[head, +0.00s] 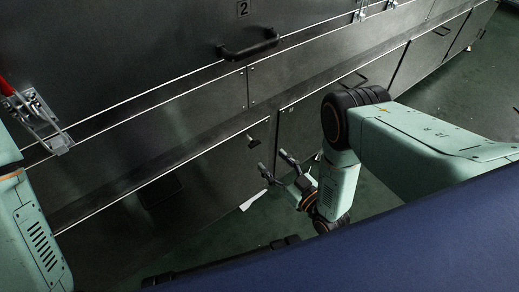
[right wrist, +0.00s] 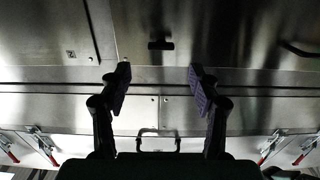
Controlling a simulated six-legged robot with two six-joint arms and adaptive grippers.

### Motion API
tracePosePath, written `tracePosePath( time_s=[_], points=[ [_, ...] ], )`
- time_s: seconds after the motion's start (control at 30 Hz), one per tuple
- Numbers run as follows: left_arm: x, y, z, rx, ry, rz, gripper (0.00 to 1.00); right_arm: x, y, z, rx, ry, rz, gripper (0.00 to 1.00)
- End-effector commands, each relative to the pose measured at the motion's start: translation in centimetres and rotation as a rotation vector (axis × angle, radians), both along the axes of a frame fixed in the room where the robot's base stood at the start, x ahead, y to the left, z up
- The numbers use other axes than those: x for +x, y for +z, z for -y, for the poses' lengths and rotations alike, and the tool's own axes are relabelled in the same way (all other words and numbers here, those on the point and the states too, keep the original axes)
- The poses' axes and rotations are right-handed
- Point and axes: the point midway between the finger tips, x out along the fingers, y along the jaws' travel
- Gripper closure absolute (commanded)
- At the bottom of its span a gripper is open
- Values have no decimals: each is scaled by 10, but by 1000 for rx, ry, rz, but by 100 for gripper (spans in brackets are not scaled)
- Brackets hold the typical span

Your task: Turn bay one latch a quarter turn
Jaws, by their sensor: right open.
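A small black latch (head: 254,143) sticks out of the dark metal lower panel, near that panel's right end. I see no number by it, so I cannot tell its bay from a label. My right gripper (head: 273,162) is open and empty, its fingertips close to the latch in the picture but apart from it. In the right wrist view, a short black bar, seemingly the same latch (right wrist: 160,45), lies level in the picture beyond the gap between the open fingers (right wrist: 160,75). My left arm shows at the left edge; its gripper is out of view.
A black bar handle (head: 249,47) sits on the upper door below a "2" label (head: 243,8). A red-handled toggle clamp (head: 38,120) is at the left. Another handle (head: 354,79) is on the lower panels, behind my right arm. Green floor (head: 440,85) lies clear at the right.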

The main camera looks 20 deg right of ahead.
Motion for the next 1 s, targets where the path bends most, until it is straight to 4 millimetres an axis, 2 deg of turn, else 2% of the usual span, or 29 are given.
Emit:
tracePosePath(
  time_s=[0.3, 0.5, 0.87, 1.0],
  points=[
    [-1, -18, 0, 0, 0, -1, 60, 43, -1, -21, 0, 1, 2, 38],
    [0, -25, 0, 0, 0, -1, 60, 63, -1, -27, -1, 0, -2, 38],
    [0, -26, 0, 0, 0, -1, 60, 70, 0, -26, -1, -1, -2, 38],
    [0, -26, 0, 0, 0, -1, 60, 70, 0, -25, -1, -1, -2, 50]
  ],
)
